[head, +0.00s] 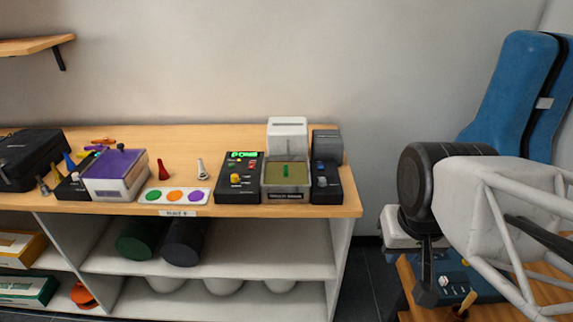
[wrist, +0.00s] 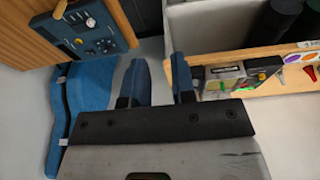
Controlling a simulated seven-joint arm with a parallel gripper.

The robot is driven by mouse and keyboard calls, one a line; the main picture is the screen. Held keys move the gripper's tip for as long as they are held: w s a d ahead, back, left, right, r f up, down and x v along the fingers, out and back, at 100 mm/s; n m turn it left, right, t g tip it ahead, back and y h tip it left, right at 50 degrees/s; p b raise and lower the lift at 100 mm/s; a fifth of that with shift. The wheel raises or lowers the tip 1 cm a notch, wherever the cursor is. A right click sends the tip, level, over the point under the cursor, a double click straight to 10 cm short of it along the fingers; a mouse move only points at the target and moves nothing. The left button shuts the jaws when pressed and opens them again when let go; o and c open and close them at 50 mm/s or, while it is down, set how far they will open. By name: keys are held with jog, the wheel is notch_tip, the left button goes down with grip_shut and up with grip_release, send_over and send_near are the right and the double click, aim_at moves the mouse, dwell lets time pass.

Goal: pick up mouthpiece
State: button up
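A small silver mouthpiece (head: 202,169) stands upright on the wooden shelf top, behind the white card with green, orange and purple dots (head: 175,197). A red cone-like piece (head: 162,170) stands to its left; it also shows at the right edge of the wrist view (wrist: 310,72).
A black device with a lit green display (head: 239,178) and an olive-topped box (head: 286,178) stand right of the mouthpiece. A purple-topped box (head: 115,174) stands left. A blue control panel (wrist: 88,28) lies on a wooden table near my gripper. A blue case (head: 510,85) leans at right.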

jog(key=o, duration=0.4)
jog(key=shift+c, duration=0.2)
jog(key=w+a+f+n+t+y, duration=0.1)
jog(key=w+a+f+t, duration=0.2)
jog(key=w, duration=0.9)
jog(key=w+a+f+n+t+y, duration=0.1)
jog(key=w+a+f+t, duration=0.2)
jog(key=w+a, duration=0.5)
jog(key=w+a+f+n+t+y, duration=0.1)
jog(key=w+a+f+t, duration=0.3)
jog(key=w, duration=1.2)
jog(key=shift+w+a+f, duration=0.1)
jog(key=shift+a+f, duration=0.7)
jog(key=shift+a, duration=0.15)
jog(key=shift+w+a+f+t+y, duration=0.25)
jog(key=shift+w+a+t+y, duration=0.05)
jog(key=shift+w+a+y, duration=0.1)
